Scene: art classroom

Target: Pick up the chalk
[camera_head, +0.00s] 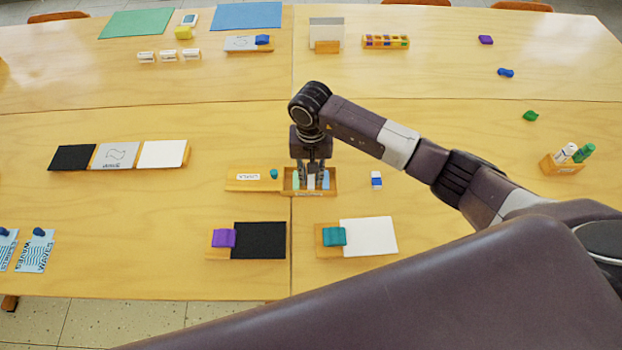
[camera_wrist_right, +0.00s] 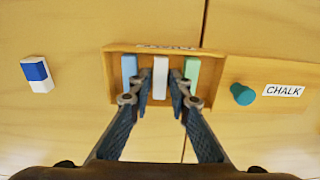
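An open wooden chalk box (camera_head: 332,188) stands near the middle of the table; it also shows in the right wrist view (camera_wrist_right: 206,50). In the right wrist view it holds a blue chalk (camera_wrist_right: 129,68), a white chalk (camera_wrist_right: 160,75) and a green chalk (camera_wrist_right: 192,70) side by side. My right gripper (camera_head: 311,181) points down over the box. In the wrist view its fingers (camera_wrist_right: 160,102) are spread, one on each side of the white chalk, with a gap to it. Fingertip height cannot be told exactly. My left gripper is not in view.
The wooden lid (camera_head: 245,184), labelled CHALK with a teal knob (camera_wrist_right: 243,94), lies beside the box. A blue-and-white eraser (camera_head: 376,180) lies on the other side. Boards with purple (camera_head: 224,238) and teal (camera_head: 334,236) blocks lie nearer me. A marker holder (camera_head: 562,167) stands far right.

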